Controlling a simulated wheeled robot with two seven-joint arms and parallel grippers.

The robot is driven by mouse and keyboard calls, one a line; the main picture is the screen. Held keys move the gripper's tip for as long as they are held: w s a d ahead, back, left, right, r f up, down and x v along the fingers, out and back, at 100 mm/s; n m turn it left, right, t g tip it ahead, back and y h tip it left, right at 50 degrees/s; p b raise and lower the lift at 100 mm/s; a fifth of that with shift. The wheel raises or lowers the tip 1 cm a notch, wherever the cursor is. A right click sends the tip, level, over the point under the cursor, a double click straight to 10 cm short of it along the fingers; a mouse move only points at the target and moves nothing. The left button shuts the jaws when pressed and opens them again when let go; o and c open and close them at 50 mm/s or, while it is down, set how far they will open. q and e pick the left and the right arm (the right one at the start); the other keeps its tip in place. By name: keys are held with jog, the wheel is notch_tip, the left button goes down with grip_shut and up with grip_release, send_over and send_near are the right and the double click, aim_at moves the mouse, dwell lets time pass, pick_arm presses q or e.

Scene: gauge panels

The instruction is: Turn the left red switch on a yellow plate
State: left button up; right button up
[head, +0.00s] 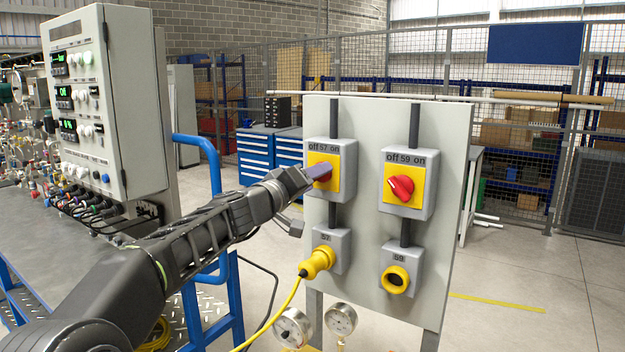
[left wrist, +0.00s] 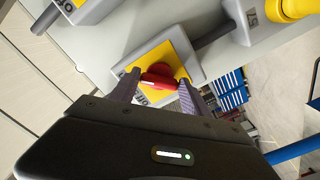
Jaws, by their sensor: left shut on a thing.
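The left red switch (head: 322,172) sits on a yellow plate (head: 331,187) on the grey box marked "off 57 on". My left gripper (head: 318,171) is at this switch and covers part of it in the head view. In the left wrist view, the red switch (left wrist: 158,78) lies between the two fingers of my left gripper (left wrist: 157,85), in front of the yellow plate (left wrist: 172,58). The gripper is shut on the switch. The right red switch (head: 401,188), on the box marked "off 59 on", is tilted and untouched. My right gripper is not in view.
Both boxes are on a grey upright panel (head: 372,130). Below the left one, a yellow plug (head: 318,262) with a yellow cable is in a socket box. An empty yellow-rimmed socket (head: 396,279) is below the right one. A control cabinet (head: 95,110) and blue rail (head: 213,160) stand left.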

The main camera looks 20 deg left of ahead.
pick_arm(q)
jog(key=c, duration=0.4)
jog(key=shift+c, duration=0.2)
jog(key=shift+n, duration=0.3)
jog(key=n, duration=1.7)
jog(key=shift+r+b, duration=0.25)
jog(key=shift+b, duration=0.05)
jog(key=shift+n, duration=0.3)
